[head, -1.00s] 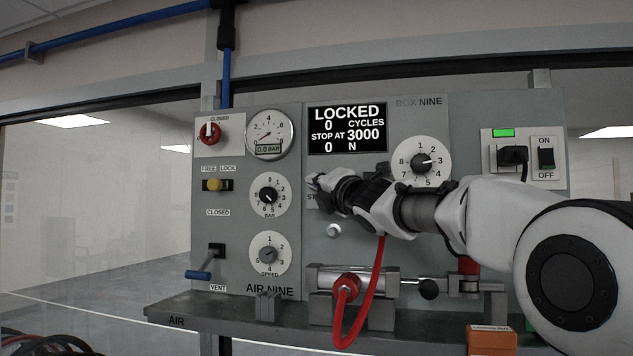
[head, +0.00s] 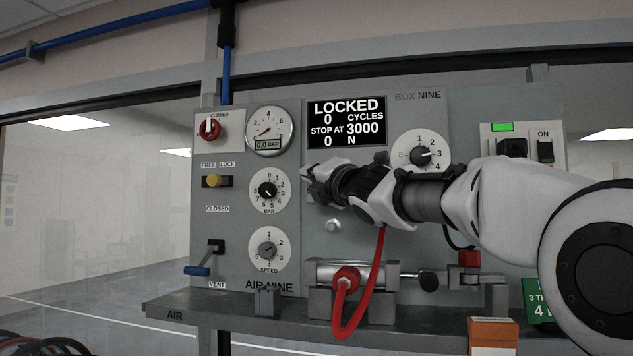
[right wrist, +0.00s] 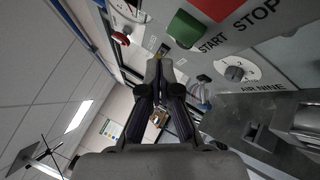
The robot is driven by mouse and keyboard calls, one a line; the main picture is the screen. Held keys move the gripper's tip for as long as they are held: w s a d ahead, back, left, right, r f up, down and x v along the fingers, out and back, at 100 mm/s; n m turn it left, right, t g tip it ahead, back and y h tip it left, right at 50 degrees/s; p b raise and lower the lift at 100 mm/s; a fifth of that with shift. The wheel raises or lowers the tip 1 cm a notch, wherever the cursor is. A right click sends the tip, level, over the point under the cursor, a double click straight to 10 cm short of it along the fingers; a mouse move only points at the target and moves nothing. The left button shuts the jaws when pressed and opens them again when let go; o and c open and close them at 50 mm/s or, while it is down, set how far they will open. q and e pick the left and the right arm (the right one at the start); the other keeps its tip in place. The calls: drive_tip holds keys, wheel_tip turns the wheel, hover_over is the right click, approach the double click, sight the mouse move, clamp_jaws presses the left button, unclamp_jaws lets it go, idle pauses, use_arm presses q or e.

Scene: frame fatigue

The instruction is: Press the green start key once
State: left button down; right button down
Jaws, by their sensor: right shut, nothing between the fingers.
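The green start key (right wrist: 186,28) is a raised block on the grey panel, above the word START in the right wrist view. In the head view my right gripper and arm cover it. My right gripper (right wrist: 160,64) is shut and empty. Its tips show below and left of the green key in the right wrist view, apart from it in the picture; the depth gap is hard to judge. In the head view my right gripper (head: 306,180) points left, in front of the panel below the display (head: 347,122), which reads LOCKED and 0 cycles. My left gripper is not in view.
A red stop key (right wrist: 218,7) sits beside the green one. A cylinder with a red hose (head: 348,305) stands on the shelf below. An orange box (head: 493,334) is at lower right.

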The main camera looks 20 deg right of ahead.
drive_tip(key=s+a, duration=0.1)
drive_tip(key=s+b, duration=0.1)
drive_tip(key=shift+s+a, duration=0.35)
drive_tip(key=shift+a, duration=0.05)
idle(0.5)
